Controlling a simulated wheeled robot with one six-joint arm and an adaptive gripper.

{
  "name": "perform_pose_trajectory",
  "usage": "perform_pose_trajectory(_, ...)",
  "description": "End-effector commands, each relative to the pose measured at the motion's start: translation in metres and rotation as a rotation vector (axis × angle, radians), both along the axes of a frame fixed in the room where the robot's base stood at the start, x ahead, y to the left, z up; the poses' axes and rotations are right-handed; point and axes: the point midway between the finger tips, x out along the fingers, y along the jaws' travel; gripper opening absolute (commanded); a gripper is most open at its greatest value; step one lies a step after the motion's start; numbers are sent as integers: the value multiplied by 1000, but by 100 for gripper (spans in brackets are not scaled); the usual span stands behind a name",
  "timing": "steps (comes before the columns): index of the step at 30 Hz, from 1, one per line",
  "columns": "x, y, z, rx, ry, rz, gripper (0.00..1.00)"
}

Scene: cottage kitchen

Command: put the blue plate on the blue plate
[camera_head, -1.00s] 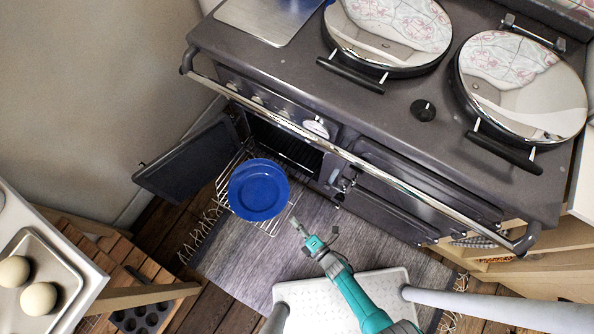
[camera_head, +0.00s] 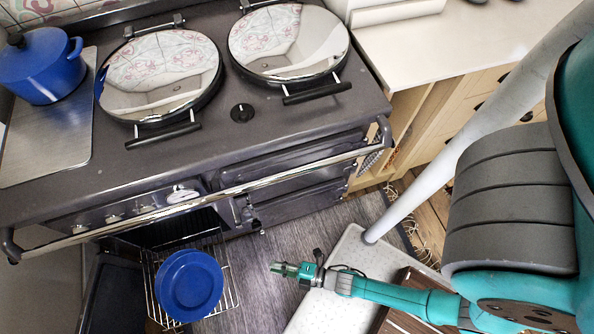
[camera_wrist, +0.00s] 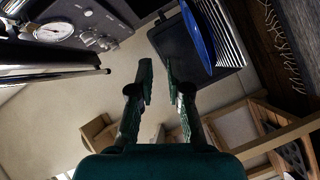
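A round blue plate (camera_head: 189,284) lies on a pulled-out wire rack in front of the open oven, at the lower left of the head view. Its outline looks doubled at the edge, but I cannot tell whether a second blue plate lies under it. In the wrist view the blue plate (camera_wrist: 199,38) shows nearly edge-on at the top, beside the rack wires. My gripper (camera_head: 284,269) is to the right of the plate and apart from it. In the wrist view its two fingers (camera_wrist: 158,80) stand apart with nothing between them.
The wire rack (camera_head: 151,296) sticks out beside the open oven door (camera_head: 108,297). The stove's front rail (camera_head: 290,178) runs above them. A blue pot (camera_head: 38,68) stands on the stove top at left. A grey rug (camera_head: 268,243) covers clear floor between rack and gripper.

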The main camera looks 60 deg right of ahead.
Motion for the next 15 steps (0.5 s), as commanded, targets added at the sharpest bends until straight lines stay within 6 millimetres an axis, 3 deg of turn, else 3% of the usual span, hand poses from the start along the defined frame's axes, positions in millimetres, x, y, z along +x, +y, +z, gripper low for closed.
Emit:
perform_pose_trajectory(1,-13,-9,18,55,25,-40,17)
perform_pose_trajectory(8,-54,-41,104,342,135,-211,17)
perform_pose_trajectory(15,-87,-64,215,664,220,-379,17)
